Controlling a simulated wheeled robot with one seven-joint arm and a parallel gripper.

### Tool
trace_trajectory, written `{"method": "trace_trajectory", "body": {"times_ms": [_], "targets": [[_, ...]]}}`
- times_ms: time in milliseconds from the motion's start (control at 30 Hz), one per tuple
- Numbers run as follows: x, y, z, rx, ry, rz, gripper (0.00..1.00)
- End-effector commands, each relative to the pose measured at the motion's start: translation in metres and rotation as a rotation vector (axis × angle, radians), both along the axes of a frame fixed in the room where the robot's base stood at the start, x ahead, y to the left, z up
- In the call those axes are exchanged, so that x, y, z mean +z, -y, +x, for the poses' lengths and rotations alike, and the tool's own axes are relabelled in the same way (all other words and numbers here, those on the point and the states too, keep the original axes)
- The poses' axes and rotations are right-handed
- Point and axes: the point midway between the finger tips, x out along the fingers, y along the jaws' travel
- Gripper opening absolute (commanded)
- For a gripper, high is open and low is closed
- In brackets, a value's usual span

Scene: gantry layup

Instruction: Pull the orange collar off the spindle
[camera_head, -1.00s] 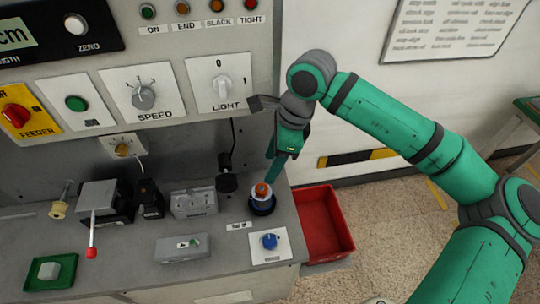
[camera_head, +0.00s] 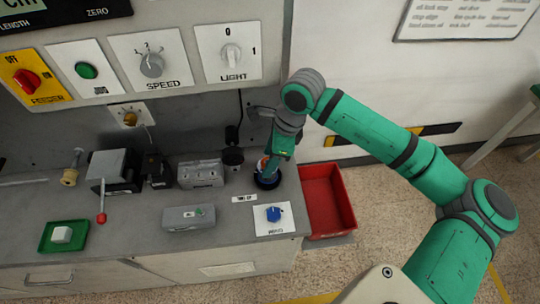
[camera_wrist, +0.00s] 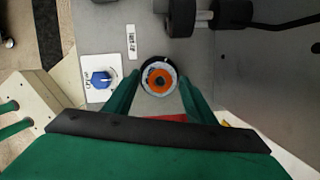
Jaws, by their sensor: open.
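In the head view the spindle's dark base (camera_head: 267,181) stands at the bench's right end, and my gripper hides most of the collar (camera_head: 263,164). My gripper (camera_wrist: 159,78) is open, with one green finger on each side of the collar. Gaps show between the fingers and the collar, and nothing is held. I cannot tell the exact finger height.
A blue knob (camera_head: 274,213) on a white plate is in front of the spindle. A red bin (camera_head: 328,200) is right of the bench. A dark cylindrical fitting (camera_head: 232,157) and a grey block (camera_head: 201,173) stand to the left. The control panel wall is behind.

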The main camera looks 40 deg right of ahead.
Motion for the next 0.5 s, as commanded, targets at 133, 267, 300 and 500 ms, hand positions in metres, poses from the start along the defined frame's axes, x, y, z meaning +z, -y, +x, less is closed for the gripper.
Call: {"method": "trace_trajectory", "body": {"times_ms": [133, 267, 300, 500], "targets": [[0.0002, 0.0001, -0.0001, 0.000, 0.000, 0.000, 0.34], [0.0003, -0.0005, 0.0002, 0.001, -0.001, 0.000, 0.05], [0.0003, -0.0006, 0.0003, 0.001, -0.001, 0.000, 0.05], [0.0005, 0.0002, 0.0000, 0.000, 0.000, 0.000, 0.00]]}}
